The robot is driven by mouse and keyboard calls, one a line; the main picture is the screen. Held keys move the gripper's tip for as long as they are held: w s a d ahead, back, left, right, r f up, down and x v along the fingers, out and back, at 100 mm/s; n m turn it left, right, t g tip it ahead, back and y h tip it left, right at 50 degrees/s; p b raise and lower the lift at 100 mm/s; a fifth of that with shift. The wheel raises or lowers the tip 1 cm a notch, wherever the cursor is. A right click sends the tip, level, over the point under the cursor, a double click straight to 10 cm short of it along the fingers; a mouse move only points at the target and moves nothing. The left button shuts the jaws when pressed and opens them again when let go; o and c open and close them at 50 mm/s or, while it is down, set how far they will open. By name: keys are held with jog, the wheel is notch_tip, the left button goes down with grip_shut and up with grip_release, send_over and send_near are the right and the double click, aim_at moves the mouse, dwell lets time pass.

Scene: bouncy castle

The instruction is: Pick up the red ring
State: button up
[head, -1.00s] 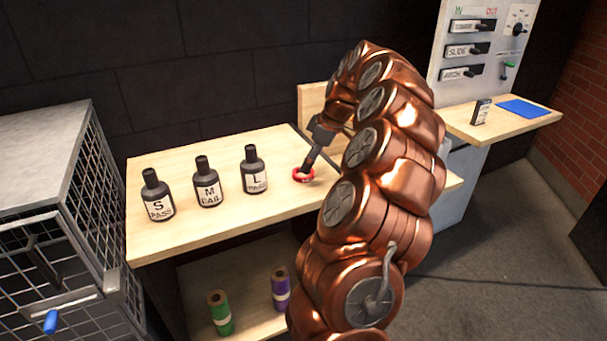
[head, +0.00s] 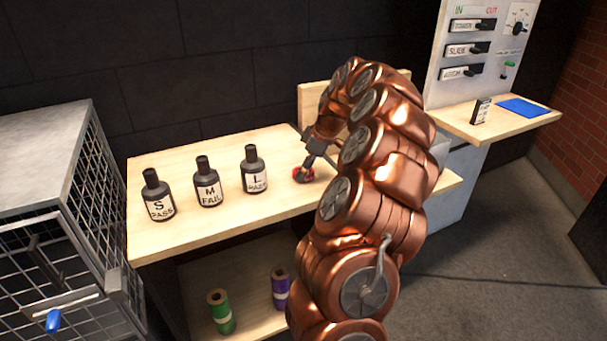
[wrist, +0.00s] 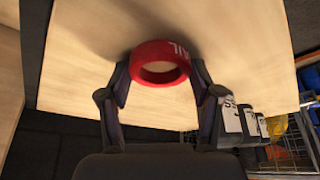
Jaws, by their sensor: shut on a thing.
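The red ring (wrist: 160,64) shows in the wrist view between the two fingertips, with white lettering on its side. My gripper (wrist: 158,78) is shut on it, one finger against each side. In the head view my gripper (head: 304,174) is low over the right part of the wooden table (head: 235,215), and the red ring (head: 297,174) is partly hidden by the fingers. I cannot tell whether the ring still touches the table top.
A green roll (head: 220,312) and a purple roll (head: 281,290) are on the lower shelf. A wire cage (head: 100,210) is at left, a switch panel (head: 478,50) at right.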

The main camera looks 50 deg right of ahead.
jog(key=shift+c, duration=0.6)
